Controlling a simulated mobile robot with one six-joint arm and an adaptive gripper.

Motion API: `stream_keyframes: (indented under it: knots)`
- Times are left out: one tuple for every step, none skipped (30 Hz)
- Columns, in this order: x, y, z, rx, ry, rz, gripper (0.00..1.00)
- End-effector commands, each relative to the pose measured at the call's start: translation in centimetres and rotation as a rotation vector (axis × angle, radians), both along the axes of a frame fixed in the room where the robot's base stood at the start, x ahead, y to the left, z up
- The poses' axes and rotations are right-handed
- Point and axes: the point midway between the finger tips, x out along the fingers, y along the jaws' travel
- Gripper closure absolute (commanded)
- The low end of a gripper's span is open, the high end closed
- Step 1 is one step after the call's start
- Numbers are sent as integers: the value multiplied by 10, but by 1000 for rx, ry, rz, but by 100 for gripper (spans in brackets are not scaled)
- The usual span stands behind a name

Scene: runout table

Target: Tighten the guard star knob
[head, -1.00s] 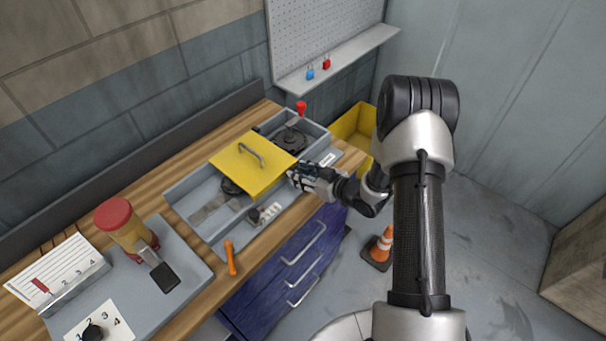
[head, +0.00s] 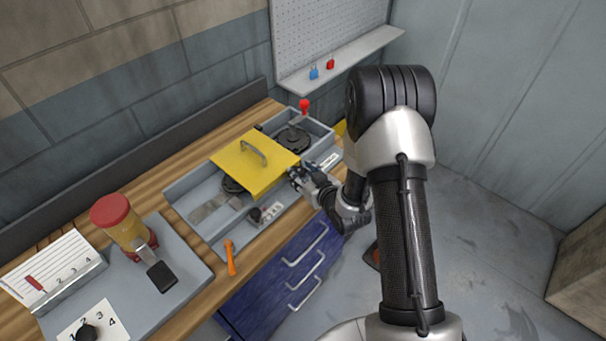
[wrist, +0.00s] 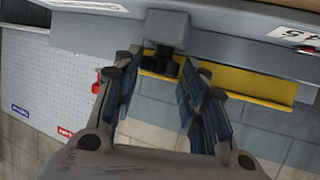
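The yellow guard (head: 250,168) with a grey handle lies over the middle of the grey machine bed on the workbench. My gripper (head: 296,178) is at the guard's right front corner, at the bed's front wall. In the wrist view, a small dark knob (wrist: 160,65) sits on a grey block, under the yellow edge. My gripper's fingers (wrist: 160,80) are apart, one on each side of the view, with the knob ahead between their tips. I cannot tell whether a fingertip touches it. In the head view my gripper hides the knob.
A numbered plate with a dark knob (head: 255,214) is on the bed's front, left of my gripper. An orange-handled tool (head: 230,258) lies at the bench edge. A red knob (head: 304,104) stands at the back. Blue drawers (head: 285,268) are below; the floor to the right is mostly clear.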

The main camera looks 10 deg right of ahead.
Motion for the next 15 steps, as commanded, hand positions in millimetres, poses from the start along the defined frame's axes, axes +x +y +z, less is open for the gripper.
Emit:
stream_keyframes:
  knots:
    - [0,0,0,0,1,0,55]
    - [0,0,-1,1,1,0,53]
    - [0,0,-1,0,2,0,50]
    - [-1,0,-1,0,2,0,48]
    - [-1,0,-1,0,2,0,46]
    - [-1,0,-1,0,3,0,45]
    - [-1,0,-1,0,3,0,45]
    - [-1,0,-1,0,3,0,45]
    - [-1,0,-1,0,3,0,45]
    - [-1,0,-1,0,3,0,45]
    - [-1,0,-1,0,4,0,45]
    - [-1,0,-1,1,4,-1,45]
    - [-1,0,-1,1,4,-1,45]
    - [-1,0,-1,1,4,-1,45]
    - [-2,-1,-1,1,4,-1,45]
